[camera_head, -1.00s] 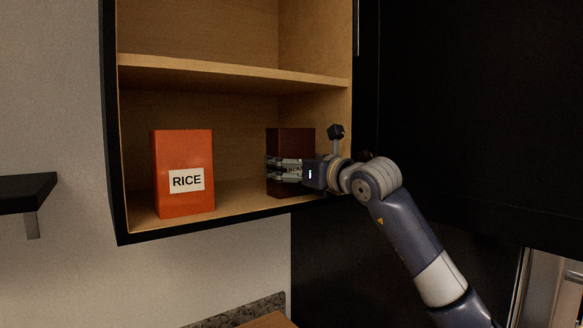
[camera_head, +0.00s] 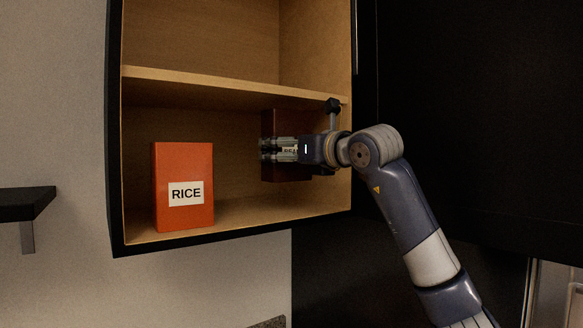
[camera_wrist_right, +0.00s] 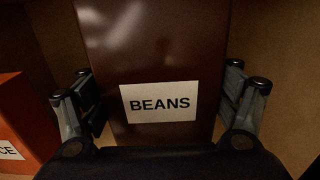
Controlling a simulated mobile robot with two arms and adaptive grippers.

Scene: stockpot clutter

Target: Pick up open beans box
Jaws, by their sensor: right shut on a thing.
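The beans box (camera_head: 285,120) is dark brown and upright in the lower compartment of the cabinet, at its right side. My right gripper (camera_head: 280,150) is shut on it from the front, and the box appears raised off the cabinet floor. In the right wrist view the box (camera_wrist_right: 150,50) stands between the two fingers (camera_wrist_right: 160,108), with its white BEANS label facing the camera. The box's top runs out of the wrist view, so I cannot see whether it is open. My left gripper is not in view.
An orange rice box (camera_head: 183,218) stands on the cabinet floor to the left, apart from the beans box. The wooden middle shelf (camera_head: 225,83) is close above the beans box. The cabinet's right wall is close beside it.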

